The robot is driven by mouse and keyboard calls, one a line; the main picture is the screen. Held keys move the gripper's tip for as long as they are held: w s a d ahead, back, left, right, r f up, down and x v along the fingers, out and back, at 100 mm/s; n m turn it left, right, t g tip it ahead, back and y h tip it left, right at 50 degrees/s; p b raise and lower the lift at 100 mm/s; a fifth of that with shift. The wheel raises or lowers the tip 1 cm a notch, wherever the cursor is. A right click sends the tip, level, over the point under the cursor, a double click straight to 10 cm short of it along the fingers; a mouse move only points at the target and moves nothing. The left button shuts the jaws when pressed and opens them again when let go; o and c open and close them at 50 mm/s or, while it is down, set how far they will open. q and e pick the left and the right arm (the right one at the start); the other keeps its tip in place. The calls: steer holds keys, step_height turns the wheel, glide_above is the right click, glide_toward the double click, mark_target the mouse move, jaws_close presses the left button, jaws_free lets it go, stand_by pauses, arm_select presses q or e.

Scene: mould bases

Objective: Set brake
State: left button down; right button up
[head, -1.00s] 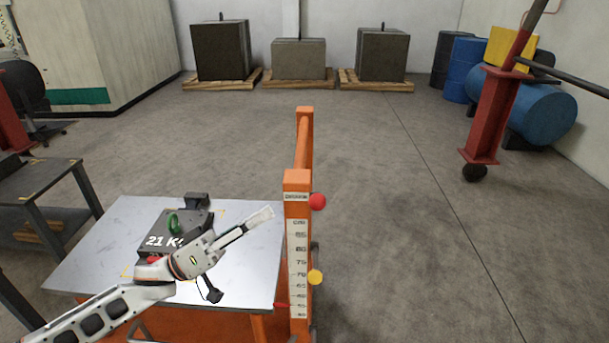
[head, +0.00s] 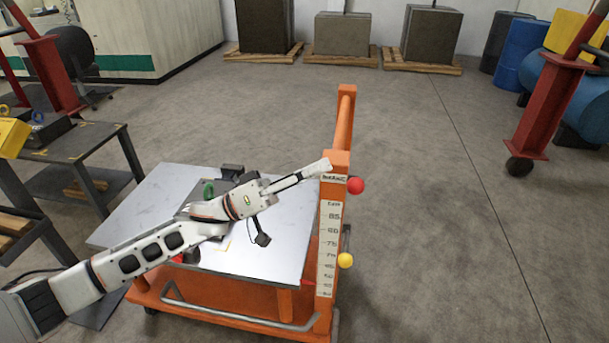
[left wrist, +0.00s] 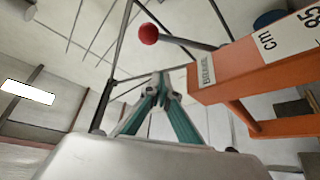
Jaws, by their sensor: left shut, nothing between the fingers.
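The brake lever's red ball knob (head: 355,186) sticks out on the right of the orange post (head: 336,165) of a lift cart. In the left wrist view the red knob (left wrist: 149,34) is on a dark rod beside a BRAKE label (left wrist: 206,70). My left gripper (head: 326,167) is shut and empty, its tip by the post's top on the side away from the knob in the head view. In the left wrist view its fingers (left wrist: 158,82) point up, below and apart from the knob in the picture. My right gripper is not in view.
The cart's metal top (head: 180,180) carries a dark mould base with a green eyebolt (head: 208,189), partly behind my arm. A yellow knob (head: 345,260) sits lower on the post, beside the scale (head: 329,240). Floor right of the cart (head: 450,230) is clear.

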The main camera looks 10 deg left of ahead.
mark_target(355, 184)
arm_select(q)
steer(key=d, duration=0.4)
steer(key=shift+d+f, duration=0.2)
steer(key=shift+d, duration=0.2)
steer(key=shift+s+d+f, duration=0.1)
steer(key=shift+s+f, duration=0.3)
steer(key=shift+f, duration=0.05)
